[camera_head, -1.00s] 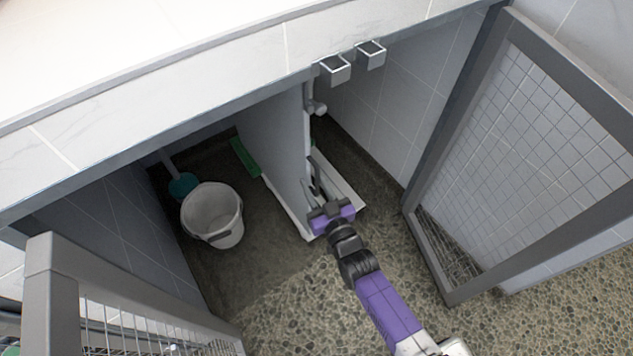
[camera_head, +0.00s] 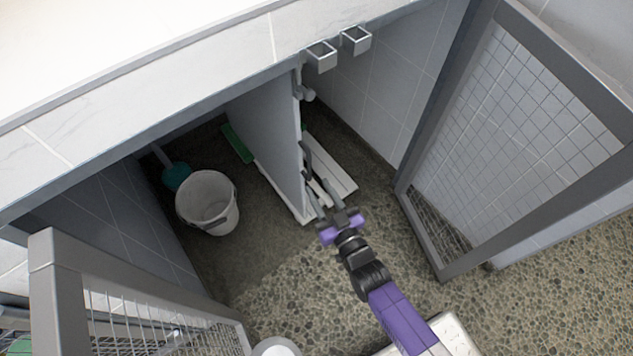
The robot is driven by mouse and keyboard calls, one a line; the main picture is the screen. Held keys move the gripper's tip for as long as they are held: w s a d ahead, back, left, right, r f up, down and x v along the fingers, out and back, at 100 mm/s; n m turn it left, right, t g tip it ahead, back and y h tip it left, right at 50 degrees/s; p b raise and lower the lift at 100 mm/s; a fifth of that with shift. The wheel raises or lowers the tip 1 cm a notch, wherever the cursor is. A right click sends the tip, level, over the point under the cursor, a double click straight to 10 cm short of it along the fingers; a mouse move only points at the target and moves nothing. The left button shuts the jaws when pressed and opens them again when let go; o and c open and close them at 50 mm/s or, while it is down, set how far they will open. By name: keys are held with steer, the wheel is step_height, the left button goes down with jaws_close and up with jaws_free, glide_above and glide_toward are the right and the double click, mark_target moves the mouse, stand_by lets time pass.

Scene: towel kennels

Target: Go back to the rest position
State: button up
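My gripper (camera_head: 320,198) is at the end of my purple and black arm, in the lower middle of the head camera view. Its two dark fingers stand apart and point into the right kennel, beside the front end of the grey dividing wall (camera_head: 268,140). I see nothing held between the fingers. A white flat piece (camera_head: 335,172) lies on the kennel floor just beyond the fingers. A dark curved handle-like part (camera_head: 306,158) shows at the wall's edge behind them.
A mesh door (camera_head: 530,140) stands open at the right, and another (camera_head: 150,320) at the lower left. A white bucket (camera_head: 208,204), a teal scoop (camera_head: 176,176) and a green strip (camera_head: 237,144) are in the left kennel. Two metal brackets (camera_head: 338,46) stick out above. Pebbled floor (camera_head: 300,290) in front is free.

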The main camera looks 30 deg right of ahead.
stand_by(0.6)
steer(key=s+r+g, duration=0.1)
steer(key=s+r, duration=0.6)
steer(key=s, duration=0.4)
steer(key=s+d+r+g, duration=0.1)
steer(key=s+r, duration=0.6)
steer(key=s, duration=0.3)
steer(key=s+r+g, duration=0.1)
steer(key=s+r, duration=0.6)
steer(key=s, duration=0.4)
step_height(320, 180, up, 18)
steer(key=p, duration=1.8)
steer(key=shift+w, duration=0.1)
